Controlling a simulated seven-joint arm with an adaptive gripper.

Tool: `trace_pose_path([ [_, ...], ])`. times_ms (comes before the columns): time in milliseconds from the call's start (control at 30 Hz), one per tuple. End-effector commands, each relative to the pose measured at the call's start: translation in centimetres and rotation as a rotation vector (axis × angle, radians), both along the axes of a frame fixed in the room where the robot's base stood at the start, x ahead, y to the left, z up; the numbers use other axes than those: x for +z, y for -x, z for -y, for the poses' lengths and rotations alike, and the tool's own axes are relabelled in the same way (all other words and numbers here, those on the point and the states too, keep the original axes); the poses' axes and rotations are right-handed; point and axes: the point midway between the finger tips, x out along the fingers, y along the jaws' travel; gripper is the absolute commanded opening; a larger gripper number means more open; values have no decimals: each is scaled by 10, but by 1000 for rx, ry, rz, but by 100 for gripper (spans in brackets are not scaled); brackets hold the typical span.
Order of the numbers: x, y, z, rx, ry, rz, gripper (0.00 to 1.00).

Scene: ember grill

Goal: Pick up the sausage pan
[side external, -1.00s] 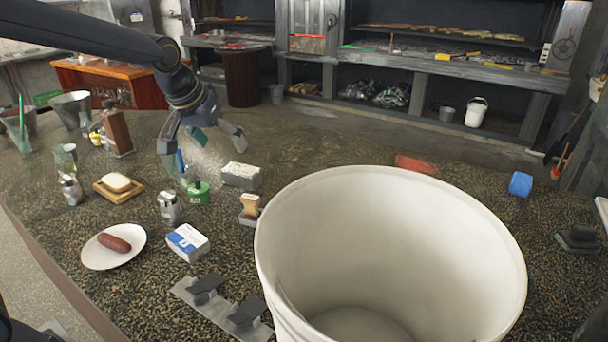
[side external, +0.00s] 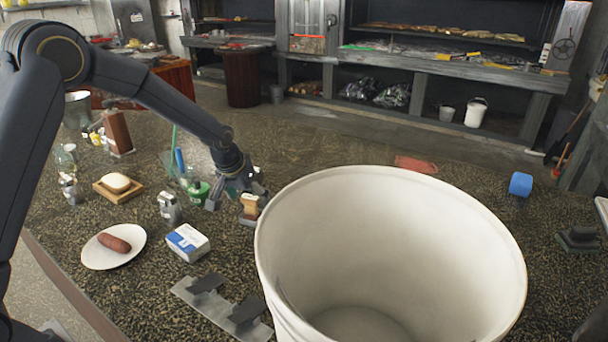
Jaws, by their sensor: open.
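A brown sausage (side external: 114,243) lies on a round, shallow white plate (side external: 128,261) at the left front of the table. No other pan with a sausage shows, and I cannot tell if this plate is the pan meant. My gripper (side external: 235,197) is open and points down, low over the table, right of the plate and well apart from it. It is between a green jar (side external: 198,191) and a wooden-handled brush (side external: 249,206). I cannot tell if its fingers touch anything.
A large white bucket (side external: 390,240) fills the right front. A blue-and-white box (side external: 187,243) and a metal shaker (side external: 170,208) stand between plate and gripper. A soap dish (side external: 117,192) is behind the plate. A grey metal strip (side external: 222,309) lies in front.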

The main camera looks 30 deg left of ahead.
Motion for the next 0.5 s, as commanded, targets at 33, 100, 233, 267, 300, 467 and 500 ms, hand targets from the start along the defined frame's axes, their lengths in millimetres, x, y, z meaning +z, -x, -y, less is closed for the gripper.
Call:
trace_pose_path([
  [33, -7, -1, 0, 0, 0, -3, 86],
  [100, -19, -4, 0, 0, 0, -4, 86],
  [233, -37, -11, -1, 0, 0, -3, 86],
  [267, -40, -12, -1, 0, -1, -2, 86],
  [300, -43, -13, -1, 0, -1, -2, 86],
  [467, -45, -15, -1, 0, 0, 0, 86],
  [500, -45, -15, -1, 0, 0, 0, 86],
])
